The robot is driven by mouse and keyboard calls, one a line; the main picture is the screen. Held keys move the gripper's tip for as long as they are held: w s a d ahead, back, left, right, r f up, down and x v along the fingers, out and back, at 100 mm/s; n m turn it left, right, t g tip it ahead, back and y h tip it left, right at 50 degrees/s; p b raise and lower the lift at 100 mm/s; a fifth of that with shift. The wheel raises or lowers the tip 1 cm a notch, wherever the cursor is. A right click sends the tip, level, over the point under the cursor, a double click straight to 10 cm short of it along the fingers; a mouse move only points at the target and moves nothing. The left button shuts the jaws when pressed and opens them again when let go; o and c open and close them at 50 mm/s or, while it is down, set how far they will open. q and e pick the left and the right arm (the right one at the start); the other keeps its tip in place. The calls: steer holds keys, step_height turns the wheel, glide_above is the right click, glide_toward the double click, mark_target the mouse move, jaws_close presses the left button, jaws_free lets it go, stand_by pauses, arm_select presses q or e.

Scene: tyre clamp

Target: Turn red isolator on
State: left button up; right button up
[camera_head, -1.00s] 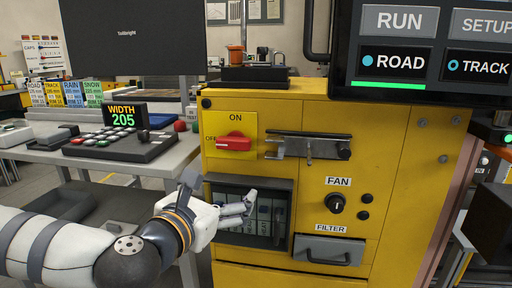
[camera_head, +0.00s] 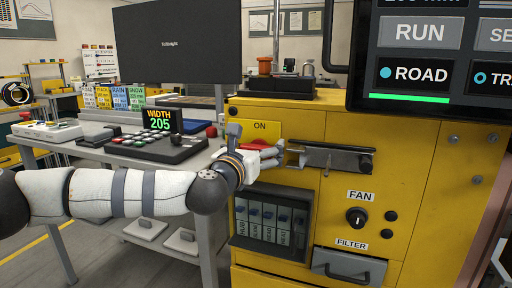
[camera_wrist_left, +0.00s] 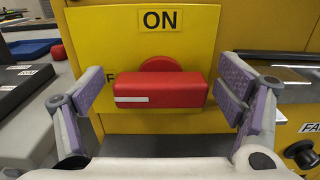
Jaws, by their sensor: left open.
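The red isolator handle (camera_wrist_left: 160,92) lies horizontal on its yellow plate (camera_wrist_left: 205,25), below the ON label (camera_wrist_left: 160,20). The white mark on the handle is at its left end, toward the OFF label, which is mostly hidden behind my left finger. In the head view the red handle (camera_head: 262,145) is partly covered by my left gripper (camera_head: 271,157). My left gripper, also in the left wrist view (camera_wrist_left: 165,95), is open, with one finger left and one right of the handle. Gaps show between the fingers and the handle. My right gripper is not in view.
A metal latch (camera_head: 325,156) sits right of the isolator on the yellow cabinet (camera_head: 430,190). Below are a breaker box (camera_head: 240,238), a FAN knob (camera_head: 356,217) and a FILTER drawer (camera_head: 348,268). A large screen (camera_head: 430,55) overhangs the upper right.

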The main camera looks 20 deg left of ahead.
arm_select(q)
steer(key=shift+w, duration=0.1)
steer(key=c, duration=1.2)
steer(key=shift+o, duration=0.2)
